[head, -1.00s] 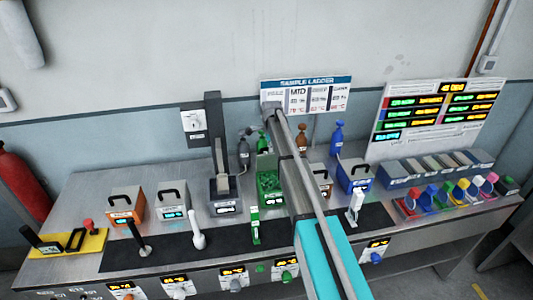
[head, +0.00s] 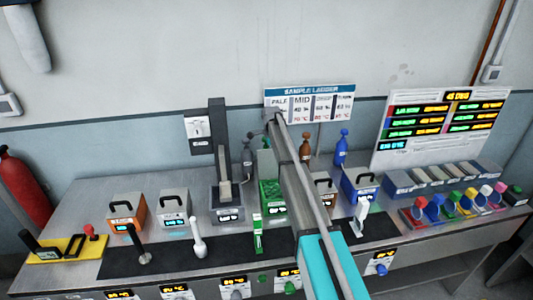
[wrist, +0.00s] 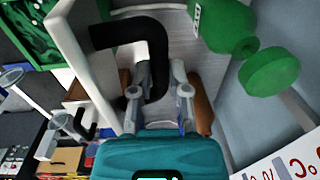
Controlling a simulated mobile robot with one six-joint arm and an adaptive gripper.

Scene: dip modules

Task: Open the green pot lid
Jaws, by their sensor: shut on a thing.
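The green pot (head: 270,188) stands at the back of the bench in the head view, partly hidden by my arm. Its green inside (wrist: 28,30) shows at the top left of the wrist view. The lid (wrist: 85,55) is a pale panel raised from the pot and standing steeply, with a black bent handle (wrist: 150,40). My gripper (wrist: 159,72) is shut on this handle, one finger on each side of its lower arm. In the head view the gripper is hidden behind my arm.
A green bottle (wrist: 222,25) with a round cap is close beside the lid. An orange pot (head: 125,212), a grey pot (head: 174,207) and a blue pot (head: 360,184) stand along the bench. A dark press (head: 218,145) rises left of the green pot. Several coloured containers fill the right end.

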